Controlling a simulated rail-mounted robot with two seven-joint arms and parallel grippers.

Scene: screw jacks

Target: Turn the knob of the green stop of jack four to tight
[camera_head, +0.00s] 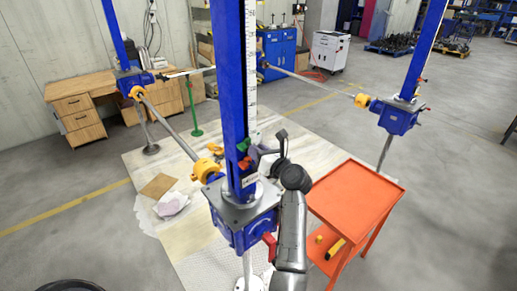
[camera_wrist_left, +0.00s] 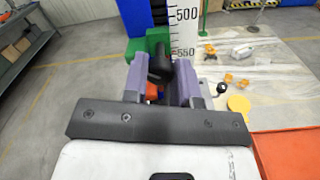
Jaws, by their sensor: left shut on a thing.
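The near jack has a blue column (camera_head: 228,90) with a white scale beside it. Its green stop (camera_head: 243,144) sits on the column above an orange-red stop (camera_head: 244,163). In the left wrist view the green stop (camera_wrist_left: 156,38) is a block beside the scale, with a black knob (camera_wrist_left: 160,64) facing me. My left gripper (camera_head: 256,152) reaches the stop from the right. In the left wrist view its purple fingers (camera_wrist_left: 160,74) are shut on the knob, one on each side. Part of the knob is hidden. The jack's label is too small to read. My right gripper is out of view.
A blue gearbox (camera_head: 238,231) with a red handle (camera_head: 269,246) is below the stops. An orange cart (camera_head: 352,193) stands close on the right. Shafts with yellow couplings (camera_head: 206,169) run to other jacks. A wooden desk (camera_head: 78,106) is at the back left.

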